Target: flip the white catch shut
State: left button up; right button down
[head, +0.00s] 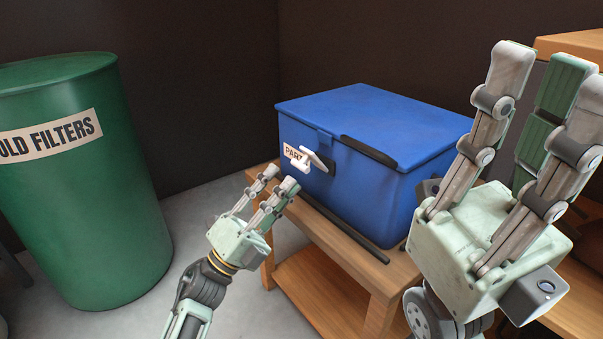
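A blue box (392,195) with its lid (370,112) down stands on a wooden bench. The white catch (319,160) is on the box's front, below the lid's edge, and sticks out at a slant from the face. My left gripper (279,177) is in front of the box, just left of and below the catch. Its fingers are apart with nothing between them, and I see no contact with the catch. My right gripper (547,75) is raised close to the camera at the right, fingers spread and empty. It hides part of the box's right side.
A label (293,152) is beside the catch, partly covered. A dark bar (345,226) lies on the wooden bench (325,265) along the box's front. A green drum (85,190) marked "OLD FILTERS" stands at the left. Floor between drum and bench is clear.

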pick_arm(q)
jog(key=b+x, duration=0.1)
jog(key=x, duration=0.3)
jog(key=shift+w+d+r, duration=0.2)
grip_shut()
